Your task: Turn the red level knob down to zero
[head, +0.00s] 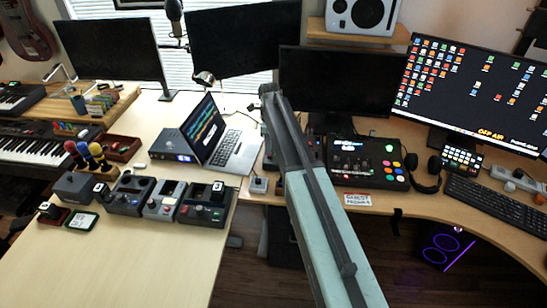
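My arm reaches up from the bottom of the head view, and my gripper (269,92) is at its far end, near the desk edge between the laptop and the dark monitor. Its fingers are too small and edge-on to tell open from shut. I cannot single out a red level knob. A black control console (362,165) with small knobs and coloured buttons, one of them red, lies on the right desk, to the right of my arm. Several small dark and grey boxes with knobs, including a dark one (203,207), stand on the left desk.
An open laptop (222,138) stands left of my gripper. A dark monitor (335,82) stands behind the console. Headphones (428,175) and a keyboard (497,205) lie to its right. The front of the left desk (130,265) is mostly clear.

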